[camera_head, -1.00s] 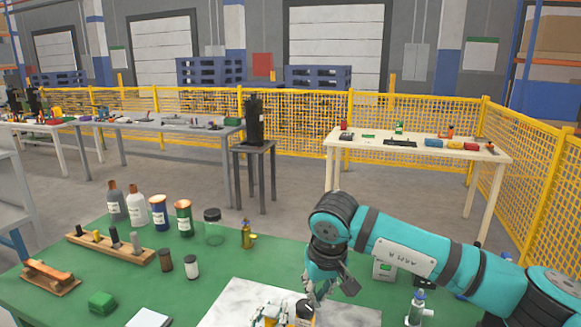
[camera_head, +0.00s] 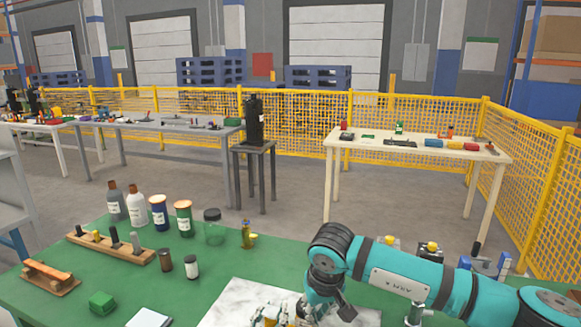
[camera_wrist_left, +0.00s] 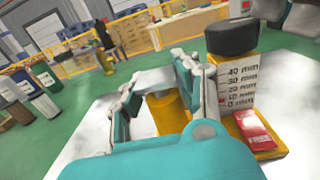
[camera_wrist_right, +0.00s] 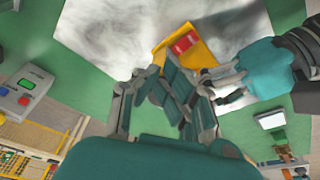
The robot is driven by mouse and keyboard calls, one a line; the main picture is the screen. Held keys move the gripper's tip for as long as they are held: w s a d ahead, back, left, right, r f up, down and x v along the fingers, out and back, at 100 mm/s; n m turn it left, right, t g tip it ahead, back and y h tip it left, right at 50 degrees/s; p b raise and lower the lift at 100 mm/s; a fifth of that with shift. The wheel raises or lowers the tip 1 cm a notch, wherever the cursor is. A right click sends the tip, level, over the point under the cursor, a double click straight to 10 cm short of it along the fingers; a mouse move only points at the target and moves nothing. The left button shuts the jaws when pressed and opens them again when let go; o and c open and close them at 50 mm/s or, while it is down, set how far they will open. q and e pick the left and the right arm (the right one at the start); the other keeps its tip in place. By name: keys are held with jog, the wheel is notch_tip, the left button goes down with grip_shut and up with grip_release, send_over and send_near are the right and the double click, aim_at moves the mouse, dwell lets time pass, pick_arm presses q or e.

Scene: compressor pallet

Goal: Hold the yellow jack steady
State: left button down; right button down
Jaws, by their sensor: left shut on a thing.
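The yellow jack (camera_wrist_left: 238,90) stands on a pale marbled plate (camera_wrist_left: 97,118) in the left wrist view. It has a black round top (camera_wrist_left: 232,38), a millimetre scale and a red tag marked FREE. My left gripper (camera_wrist_left: 158,85) is shut on a yellow post at the side of the jack. In the head view my left gripper (camera_head: 270,315) is low at the bottom edge. My right gripper (camera_wrist_right: 168,80) is over the jack; the jack's yellow end with its red tag (camera_wrist_right: 184,43) shows past the fingers. The black top is hidden there, and whether these fingers grip it is unclear.
The green table (camera_head: 215,265) carries bottles and jars at the back left, a wooden rack (camera_head: 110,249) and a green block (camera_head: 102,302). A grey box with coloured buttons (camera_wrist_right: 25,92) lies beside my right gripper.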

aim_at(302, 317)
jog(key=shift+f, duration=0.15)
dwell(0.3)
jog(key=shift+s+a, duration=0.2)
jog(key=shift+a, duration=0.3)
jog(key=shift+a, duration=1.05)
jog(key=shift+s, duration=0.1)
jog(key=shift+s+a, duration=0.1)
jog(key=shift+s, duration=0.25)
notch_tip(302, 317, up, 6)
dwell(0.3)
